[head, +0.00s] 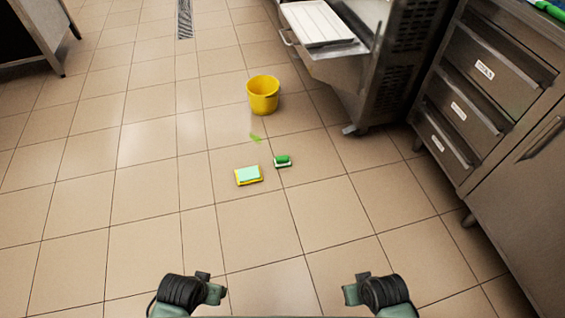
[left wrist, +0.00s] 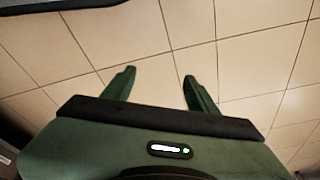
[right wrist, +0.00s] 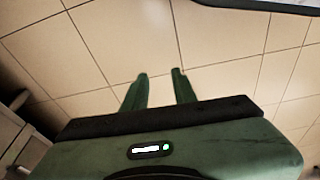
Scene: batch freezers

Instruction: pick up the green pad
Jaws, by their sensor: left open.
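A light green pad (head: 249,173) lies flat on a yellow piece on the tiled floor, near the middle of the head view. Just right of it is a small block with a dark green top and a pale base (head: 282,161). I cannot tell for sure which of the two is the green pad of the task. My left gripper (left wrist: 157,78) is open and empty over bare floor. My right gripper (right wrist: 160,72) also has a gap between its fingers and holds nothing. Both arms are at the bottom of the head view, well apart from the pads.
A yellow bucket (head: 263,95) stands beyond the pads, with a small green scrap (head: 255,138) on the floor before it. A steel machine with a white tray (head: 316,22) and a drawer cabinet (head: 478,95) stand at right. The floor between me and the pads is clear.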

